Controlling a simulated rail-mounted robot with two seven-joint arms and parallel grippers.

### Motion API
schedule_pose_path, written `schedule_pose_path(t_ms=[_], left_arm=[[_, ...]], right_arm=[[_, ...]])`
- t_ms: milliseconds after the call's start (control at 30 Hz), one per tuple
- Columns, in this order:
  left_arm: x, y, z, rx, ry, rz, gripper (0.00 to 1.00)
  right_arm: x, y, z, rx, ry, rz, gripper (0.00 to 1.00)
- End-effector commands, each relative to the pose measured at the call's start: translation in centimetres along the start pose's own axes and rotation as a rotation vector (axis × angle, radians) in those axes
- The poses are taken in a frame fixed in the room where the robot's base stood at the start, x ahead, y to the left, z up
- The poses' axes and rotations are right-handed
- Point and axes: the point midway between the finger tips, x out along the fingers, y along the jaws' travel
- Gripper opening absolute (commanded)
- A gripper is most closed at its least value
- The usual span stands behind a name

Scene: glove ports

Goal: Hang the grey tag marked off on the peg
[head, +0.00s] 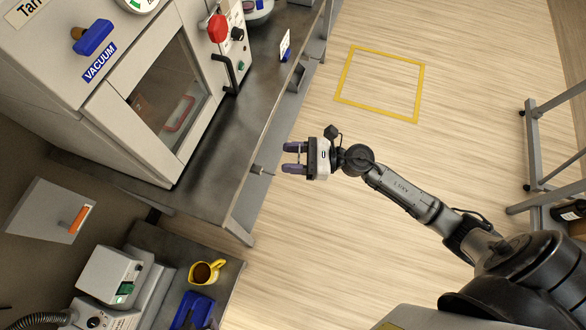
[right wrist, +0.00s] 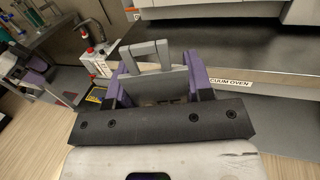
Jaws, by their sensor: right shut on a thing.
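My right gripper (head: 289,158) is beside the bench's front edge in the head view, with its purple fingers pointing left. In the right wrist view, the right gripper (right wrist: 158,80) is shut on a flat grey tag (right wrist: 160,84) with an upright grey loop on top. Any marking on the tag is not readable. My left gripper is out of view.
The grey bench (head: 229,140) carries a vacuum oven (head: 140,95) with a red knob (head: 217,28) on its panel. A lower bench holds a yellow mug (head: 206,272) and a blue tray (head: 193,310). Open floor lies right of the bench.

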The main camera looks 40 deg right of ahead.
Motion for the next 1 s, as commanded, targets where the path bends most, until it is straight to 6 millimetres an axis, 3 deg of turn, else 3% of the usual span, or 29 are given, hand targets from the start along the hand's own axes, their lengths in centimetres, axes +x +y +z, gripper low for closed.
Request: schedule_pose_path(t_ms=[33, 100, 400, 633, 1000], left_arm=[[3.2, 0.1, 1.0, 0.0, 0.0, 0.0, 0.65], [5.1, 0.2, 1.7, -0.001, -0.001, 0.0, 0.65], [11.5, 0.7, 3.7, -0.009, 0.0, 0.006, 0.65], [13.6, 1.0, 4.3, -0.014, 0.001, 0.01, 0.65], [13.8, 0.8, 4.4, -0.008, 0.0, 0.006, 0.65]], right_arm=[[-0.2, 0.1, -3.7, 0.001, 0.002, -0.002, 0.26], [-0.3, 0.3, -6.1, 0.003, 0.003, -0.006, 0.26], [-0.7, 0.7, -14.1, 0.002, 0.007, -0.019, 0.26], [-0.9, 1.0, -16.9, 0.003, 0.009, -0.024, 0.26], [-0.1, 0.7, -17.5, 0.002, 0.01, -0.027, 0.26]])
